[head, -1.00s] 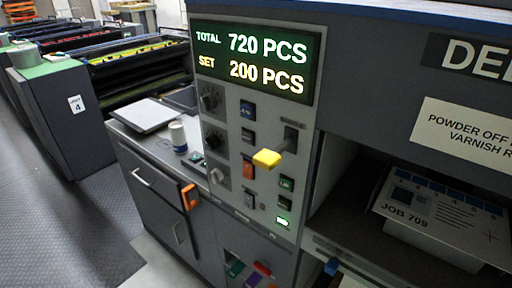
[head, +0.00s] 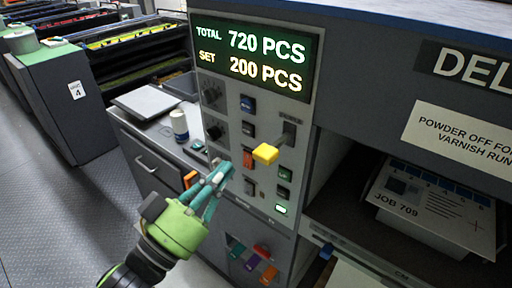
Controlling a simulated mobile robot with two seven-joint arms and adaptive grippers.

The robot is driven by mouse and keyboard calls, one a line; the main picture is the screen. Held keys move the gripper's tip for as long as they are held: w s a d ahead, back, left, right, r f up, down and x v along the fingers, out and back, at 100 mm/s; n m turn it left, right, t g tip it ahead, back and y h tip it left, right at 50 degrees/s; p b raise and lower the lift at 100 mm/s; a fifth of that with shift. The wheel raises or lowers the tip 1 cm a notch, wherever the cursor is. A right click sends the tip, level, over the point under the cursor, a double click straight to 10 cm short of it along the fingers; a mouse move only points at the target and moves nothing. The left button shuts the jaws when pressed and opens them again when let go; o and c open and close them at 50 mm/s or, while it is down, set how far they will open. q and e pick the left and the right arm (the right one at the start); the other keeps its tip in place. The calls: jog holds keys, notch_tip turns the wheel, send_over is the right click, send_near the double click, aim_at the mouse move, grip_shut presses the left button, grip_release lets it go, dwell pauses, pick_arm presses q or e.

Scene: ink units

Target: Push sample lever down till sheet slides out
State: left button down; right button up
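The sample lever (head: 266,153) has a yellow knob and sticks out from a slot in the grey control panel (head: 232,120), under the lit display. My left gripper (head: 224,168) has a green body and teal fingers. It is in front of the panel, below and to the left of the yellow knob, apart from it. Its fingers look close together, but I cannot tell whether they are fully shut. Printed sheets (head: 437,205) marked JOB 709 lie in the delivery opening at the right. My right gripper is not in view.
The display (head: 253,58) reads TOTAL 720 PCS and SET 200 PCS. Buttons and knobs surround the lever. A side counter (head: 150,132) holds a cup (head: 179,125) and a flat grey pad. Coloured handles (head: 262,251) sit below the panel. Open floor lies at the left.

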pick_arm(q)
notch_tip(320, 180, up, 4)
jog(key=b, duration=0.2)
send_over(257, 151)
jog(key=s, duration=0.1)
jog(key=f, duration=0.4)
jog(key=shift+s+a+f, duration=0.1)
jog(key=shift+s+f, duration=0.25)
